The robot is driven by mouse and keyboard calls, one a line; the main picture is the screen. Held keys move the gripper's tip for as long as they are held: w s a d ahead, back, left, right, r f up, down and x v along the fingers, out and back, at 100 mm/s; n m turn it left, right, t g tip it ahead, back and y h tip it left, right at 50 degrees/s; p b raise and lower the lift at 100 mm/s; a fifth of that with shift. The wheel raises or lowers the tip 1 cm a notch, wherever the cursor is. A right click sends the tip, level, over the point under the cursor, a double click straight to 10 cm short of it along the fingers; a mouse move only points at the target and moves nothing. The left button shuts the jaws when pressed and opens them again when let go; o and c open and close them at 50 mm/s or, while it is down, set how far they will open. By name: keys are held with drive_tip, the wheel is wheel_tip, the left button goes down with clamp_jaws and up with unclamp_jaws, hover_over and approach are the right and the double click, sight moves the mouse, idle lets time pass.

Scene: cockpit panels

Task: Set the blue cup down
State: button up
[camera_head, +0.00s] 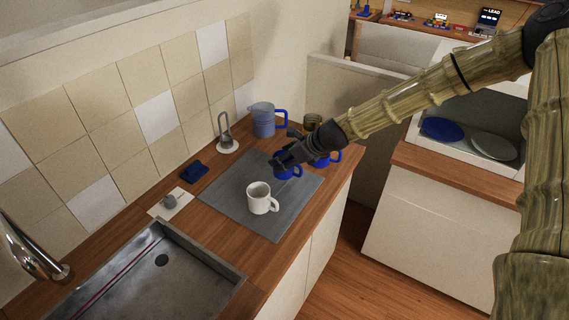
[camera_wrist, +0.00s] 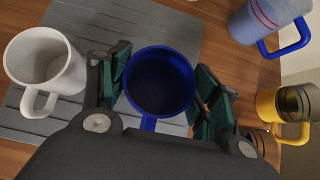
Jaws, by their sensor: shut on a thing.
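The blue cup (camera_head: 288,173) is at my gripper (camera_head: 284,161), over the far right part of the grey mat (camera_head: 238,185). In the wrist view the blue cup (camera_wrist: 160,82) is upright, open side toward the camera, between the green-padded fingers of my gripper (camera_wrist: 163,72), which are shut on it. Its handle points toward my palm. I cannot tell whether its base touches the mat. My gripper hides part of the cup in the head view. Another blue cup (camera_head: 327,158) shows partly behind my wrist, to the right.
A white mug (camera_head: 260,198) stands on the mat, close left of the held cup in the wrist view (camera_wrist: 45,65). A blue jug (camera_head: 263,120) and a yellowish mug (camera_head: 312,122) stand at the back. The sink (camera_head: 165,280) is at front left. The counter's right edge is close.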

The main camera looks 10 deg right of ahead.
drive_tip(key=shift+w+f, duration=0.2)
drive_tip(key=shift+f, duration=0.4)
drive_tip(key=shift+w+f, duration=0.15)
drive_tip(key=shift+f, duration=0.4)
drive_tip(key=shift+f+p, duration=0.25)
drive_tip(key=shift+p, duration=0.05)
drive_tip(key=shift+s, duration=0.15)
drive_tip(key=shift+f, duration=0.2)
drive_tip(key=shift+f, duration=0.1)
drive_tip(key=o, duration=1.1)
drive_tip(key=shift+o, duration=0.2)
drive_tip(key=shift+r, duration=0.2)
